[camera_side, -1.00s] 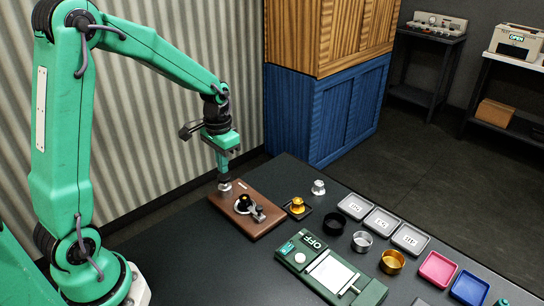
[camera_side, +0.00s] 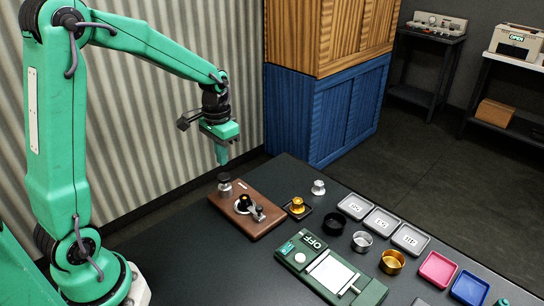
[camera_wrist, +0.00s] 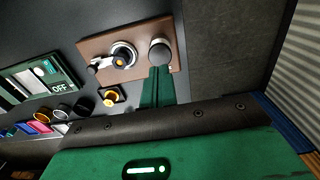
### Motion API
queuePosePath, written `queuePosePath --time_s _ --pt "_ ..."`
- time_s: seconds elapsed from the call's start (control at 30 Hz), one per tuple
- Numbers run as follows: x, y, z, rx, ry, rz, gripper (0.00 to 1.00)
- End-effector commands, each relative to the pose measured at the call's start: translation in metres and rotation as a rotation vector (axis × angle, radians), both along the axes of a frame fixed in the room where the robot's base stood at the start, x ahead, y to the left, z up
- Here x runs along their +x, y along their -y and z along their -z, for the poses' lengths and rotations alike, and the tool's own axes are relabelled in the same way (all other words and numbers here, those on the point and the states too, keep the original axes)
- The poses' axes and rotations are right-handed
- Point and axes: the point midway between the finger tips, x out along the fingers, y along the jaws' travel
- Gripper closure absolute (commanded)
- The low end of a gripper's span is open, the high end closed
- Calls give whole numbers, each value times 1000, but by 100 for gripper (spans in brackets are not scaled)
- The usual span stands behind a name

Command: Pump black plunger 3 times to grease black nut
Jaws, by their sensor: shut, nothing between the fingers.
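The black plunger (camera_side: 224,181) stands upright at the far-left corner of the brown wooden board (camera_side: 262,224). It has a dark round cap above a silver collar. In the wrist view its cap (camera_wrist: 160,52) shows just beyond my fingertips. The black nut (camera_side: 243,203), with a gold centre, sits on the board to the right of the plunger; it also shows in the wrist view (camera_wrist: 120,60).
A small black tray with a gold knob (camera_side: 297,204) and a silver knob (camera_side: 318,187) stand right of the board. A green scale (camera_side: 308,254), marked OFF, stands in front. Labelled trays (camera_side: 354,206) and cups (camera_side: 392,261) are farther right.

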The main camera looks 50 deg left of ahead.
Motion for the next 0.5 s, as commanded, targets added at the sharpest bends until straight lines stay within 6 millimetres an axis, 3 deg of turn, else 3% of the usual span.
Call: queuePosePath --time_s 0.5 --pt "0 0 -34 0 1 0 100"
